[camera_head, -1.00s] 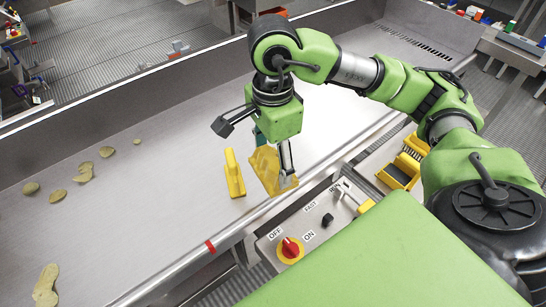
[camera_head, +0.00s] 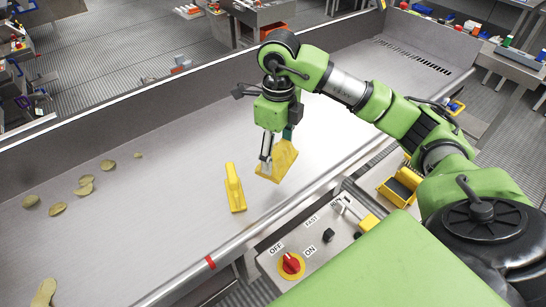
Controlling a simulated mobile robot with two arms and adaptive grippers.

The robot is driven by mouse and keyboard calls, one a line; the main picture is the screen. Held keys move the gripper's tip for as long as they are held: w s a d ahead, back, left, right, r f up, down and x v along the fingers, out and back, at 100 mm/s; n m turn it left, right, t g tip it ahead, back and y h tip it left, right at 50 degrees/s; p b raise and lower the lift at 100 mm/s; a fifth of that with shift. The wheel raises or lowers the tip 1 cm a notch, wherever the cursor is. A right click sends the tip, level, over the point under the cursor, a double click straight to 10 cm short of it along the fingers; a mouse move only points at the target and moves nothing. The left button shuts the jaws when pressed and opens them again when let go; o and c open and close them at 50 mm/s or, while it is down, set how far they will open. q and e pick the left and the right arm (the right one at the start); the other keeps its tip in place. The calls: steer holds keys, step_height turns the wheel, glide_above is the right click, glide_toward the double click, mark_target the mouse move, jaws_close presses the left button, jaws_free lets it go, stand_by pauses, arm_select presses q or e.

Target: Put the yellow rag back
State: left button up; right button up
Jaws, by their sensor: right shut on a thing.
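The yellow rag (camera_head: 284,160) hangs from my right gripper (camera_head: 270,155), which is shut on it above the metal conveyor surface. The rag partly hides the fingertips. A yellow holder (camera_head: 401,186) with a dark inside sits on the right, beyond the control panel. My left gripper is not in view.
Several chip-like pieces (camera_head: 86,190) lie at the left of the metal surface (camera_head: 150,220). A control panel with a red-and-yellow knob (camera_head: 291,264) stands at the front edge. A raised wall (camera_head: 110,115) runs along the back.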

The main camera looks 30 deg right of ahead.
steer(key=w+f, duration=0.1)
steer(key=f, duration=0.1)
steer(key=w+d+f+p, duration=0.1)
steer(key=w+f, duration=0.1)
steer(key=w+d+f, duration=0.1)
steer(key=w+f, duration=0.1)
steer(key=shift+w+d+f+p, duration=0.2)
steer(key=shift+p, duration=0.2)
step_height(320, 180, down, 3)
steer(key=shift+f+p, duration=0.1)
steer(key=shift+p, duration=0.2)
steer(key=shift+f, duration=0.15)
steer(key=o, duration=1)
